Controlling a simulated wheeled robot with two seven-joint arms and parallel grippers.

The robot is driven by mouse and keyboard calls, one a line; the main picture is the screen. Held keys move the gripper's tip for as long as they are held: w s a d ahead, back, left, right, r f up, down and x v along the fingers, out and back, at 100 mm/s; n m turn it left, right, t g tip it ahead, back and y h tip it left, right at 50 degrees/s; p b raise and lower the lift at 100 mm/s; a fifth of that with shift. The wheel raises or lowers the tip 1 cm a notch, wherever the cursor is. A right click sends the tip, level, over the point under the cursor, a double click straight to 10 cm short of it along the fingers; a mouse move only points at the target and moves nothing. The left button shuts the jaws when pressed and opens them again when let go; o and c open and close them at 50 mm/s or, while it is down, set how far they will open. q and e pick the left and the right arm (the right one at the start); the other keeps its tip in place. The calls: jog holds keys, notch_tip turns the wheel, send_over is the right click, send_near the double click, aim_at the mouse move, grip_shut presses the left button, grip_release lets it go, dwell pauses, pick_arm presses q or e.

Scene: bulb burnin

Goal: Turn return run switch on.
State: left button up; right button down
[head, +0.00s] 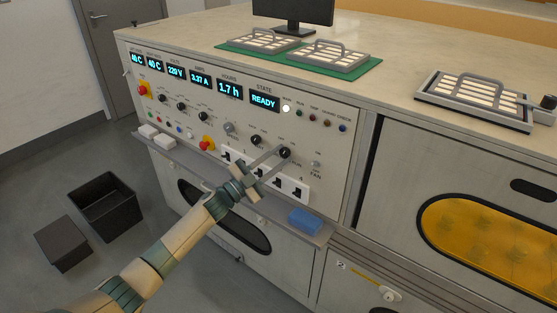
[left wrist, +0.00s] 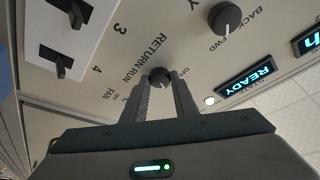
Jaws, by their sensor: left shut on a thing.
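The return run switch (head: 285,152) is a round black knob on the lower right of the grey control panel (head: 325,143). In the left wrist view the knob (left wrist: 159,75) sits beside the label "RETURN RUN", with "OFF" printed next to it. My left gripper (head: 279,159) reaches the panel from the lower left. Its two fingers (left wrist: 160,88) are closed on either side of the knob in the left wrist view. The fingers partly hide the knob, and I cannot tell which way its pointer faces. My right gripper is not in view.
A black BACK/FWD knob (left wrist: 226,18) is close by. A blue block (head: 304,221) lies on the ledge below.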

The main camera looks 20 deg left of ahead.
pick_arm(q)
jog(key=shift+m, duration=0.7)
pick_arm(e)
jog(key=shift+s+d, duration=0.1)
pick_arm(q)
jog(key=o, duration=1.1)
jog(key=shift+c, duration=0.2)
jog(key=shift+s+a, duration=0.1)
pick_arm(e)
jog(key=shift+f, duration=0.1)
pick_arm(q)
jog(key=shift+s+a+f, duration=0.2)
jog(key=shift+s+a, duration=0.15)
jog(key=shift+s, duration=0.05)
jog(key=b+v, duration=0.3)
jog(key=v, duration=1.3)
jog(key=shift+a+r, duration=0.15)
jog(key=shift+r, duration=0.05)
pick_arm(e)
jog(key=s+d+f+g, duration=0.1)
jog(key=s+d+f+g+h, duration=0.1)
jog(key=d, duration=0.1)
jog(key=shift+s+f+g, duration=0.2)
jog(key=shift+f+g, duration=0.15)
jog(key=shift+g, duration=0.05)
pick_arm(q)
jog(key=shift+f, duration=0.1)
